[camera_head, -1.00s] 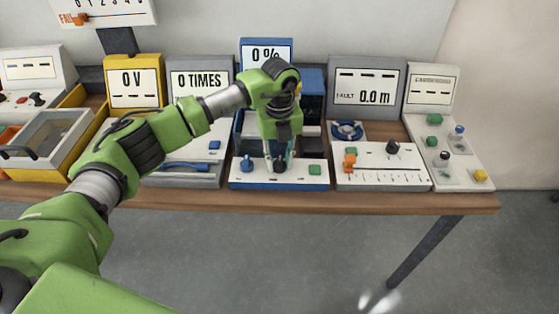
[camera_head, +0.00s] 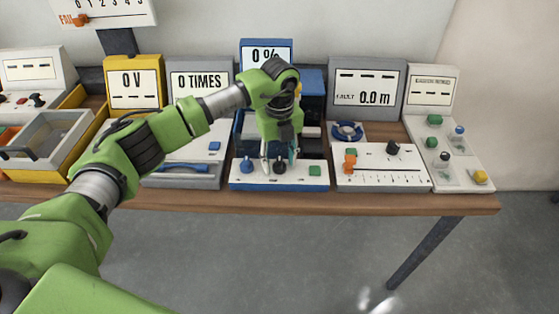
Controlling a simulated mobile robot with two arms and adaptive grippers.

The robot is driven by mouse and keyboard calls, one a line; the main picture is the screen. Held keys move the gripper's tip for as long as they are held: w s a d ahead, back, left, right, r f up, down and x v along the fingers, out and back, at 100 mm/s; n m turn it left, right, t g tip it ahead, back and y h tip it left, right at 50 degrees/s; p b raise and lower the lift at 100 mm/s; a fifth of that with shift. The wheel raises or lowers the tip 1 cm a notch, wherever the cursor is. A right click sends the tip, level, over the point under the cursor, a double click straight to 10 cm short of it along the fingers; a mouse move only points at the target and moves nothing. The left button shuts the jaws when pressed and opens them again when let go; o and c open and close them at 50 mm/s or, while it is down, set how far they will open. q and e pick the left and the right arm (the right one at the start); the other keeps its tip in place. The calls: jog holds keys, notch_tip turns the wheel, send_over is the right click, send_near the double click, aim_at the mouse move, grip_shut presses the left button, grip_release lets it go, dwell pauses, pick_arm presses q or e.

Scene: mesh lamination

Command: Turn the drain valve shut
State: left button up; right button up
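The blue-and-white station (camera_head: 235,182) stands at the middle of the bench under a display reading 0 % (camera_head: 264,54). Its front panel has a blue knob (camera_head: 247,165), a black knob (camera_head: 280,168) and a green button (camera_head: 315,171). No readable label shows which one is the drain valve. My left gripper (camera_head: 279,158) points down over the black knob. Its fingers are spread, one to each side above the knob, and it holds nothing visible. Whether a finger touches the knob cannot be told.
A station with a 0.0 m display (camera_head: 374,98), an orange slider (camera_head: 349,164) and a black knob (camera_head: 393,148) stands to the right. A grey station with a 0 TIMES display (camera_head: 200,85) stands left. My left arm crosses above it. The bench's front edge (camera_head: 340,199) is clear.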

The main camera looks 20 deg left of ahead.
aim_at(280, 161)
pick_arm(q)
notch_tip(280, 161, up, 12)
dwell(0.7)
